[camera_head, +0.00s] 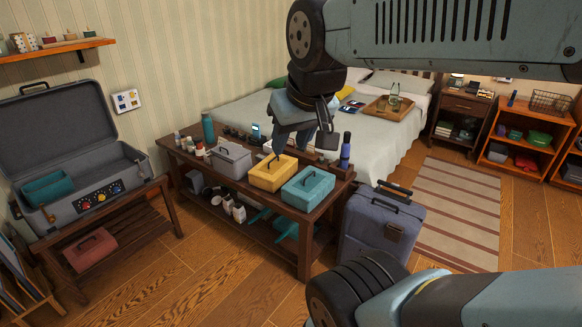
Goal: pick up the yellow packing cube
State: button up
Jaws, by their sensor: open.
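The yellow packing cube (273,173) is a box with a dark handle on its lid. It sits on top of the dark wooden table (296,215), between a grey case (230,160) on its left and a teal case (308,188) on its right. My gripper (298,146) points down above and slightly behind the yellow cube, and its fingers appear empty. The fingers partly overlap the far side of the cube in this view. I cannot tell whether they touch it.
A tall dark blue bottle (345,150) and small items stand behind the cases. An upright suitcase (380,226) stands on the floor to the right. An open grey suitcase (77,160) lies on a left bench. A bed (370,131) is behind. Wooden floor lies in front.

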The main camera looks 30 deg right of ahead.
aim_at(272, 173)
jog(key=z, duration=0.65)
jog(key=i, duration=1.5)
